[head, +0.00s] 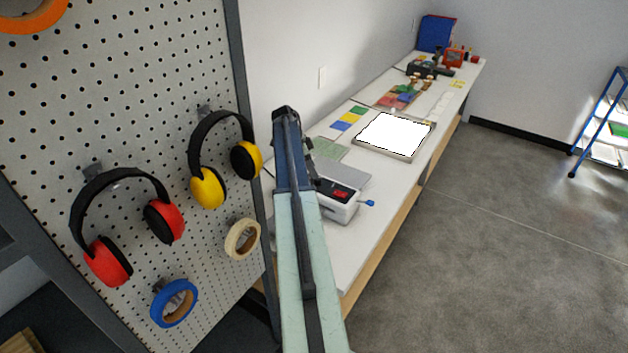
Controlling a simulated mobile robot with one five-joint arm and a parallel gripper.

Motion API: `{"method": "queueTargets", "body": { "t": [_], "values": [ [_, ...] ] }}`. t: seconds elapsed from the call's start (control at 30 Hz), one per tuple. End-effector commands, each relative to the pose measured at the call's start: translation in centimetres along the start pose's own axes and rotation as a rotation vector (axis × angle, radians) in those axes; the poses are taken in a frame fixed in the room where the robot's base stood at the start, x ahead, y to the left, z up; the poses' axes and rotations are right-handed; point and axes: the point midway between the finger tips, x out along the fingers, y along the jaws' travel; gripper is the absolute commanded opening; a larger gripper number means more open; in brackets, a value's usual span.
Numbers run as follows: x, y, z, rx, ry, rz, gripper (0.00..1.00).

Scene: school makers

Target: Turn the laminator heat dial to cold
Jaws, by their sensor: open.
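The laminator appears to be the small white machine (340,209) on the near part of the long table, partly hidden behind my arm. Its top has a dark panel with a red part (340,194). A small blue knob (370,203) sticks out from its right side. I cannot tell whether this knob is the heat dial, and no dial marking can be read. Dark parts of my gripper (312,160) show just right of my raised arm, near the machine's far left side. The fingertips are mostly hidden, and I see nothing held.
The long white table (358,252) runs along the wall. A bright white panel (393,134) lies beyond the machine, with colored cards and tools farther back. A pegboard (110,120) with ear defenders and tape rolls stands close on the left.

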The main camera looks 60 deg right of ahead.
Motion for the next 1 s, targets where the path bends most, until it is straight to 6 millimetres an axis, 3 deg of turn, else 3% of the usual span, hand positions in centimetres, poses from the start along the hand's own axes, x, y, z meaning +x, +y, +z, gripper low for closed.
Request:
{"method": "queueTargets", "body": {
  "t": [0.03, 0.2, 0.53, 0.57, 0.73, 1.0],
  "values": [
    [1.8, 0.0, 0.4, 0.0, 0.0, 0.0, 0.51],
    [4.6, -0.1, 0.5, -0.003, 0.0, -0.001, 0.51],
    [5.0, -0.1, 0.3, -0.004, 0.0, -0.002, 0.51],
    [5.0, -0.1, 0.3, -0.004, 0.0, -0.002, 0.48],
    [5.0, -0.1, 0.3, -0.005, 0.0, -0.002, 0.0],
    [4.9, -0.1, 0.5, -0.023, 0.001, -0.012, 0.0]
  ]
}}
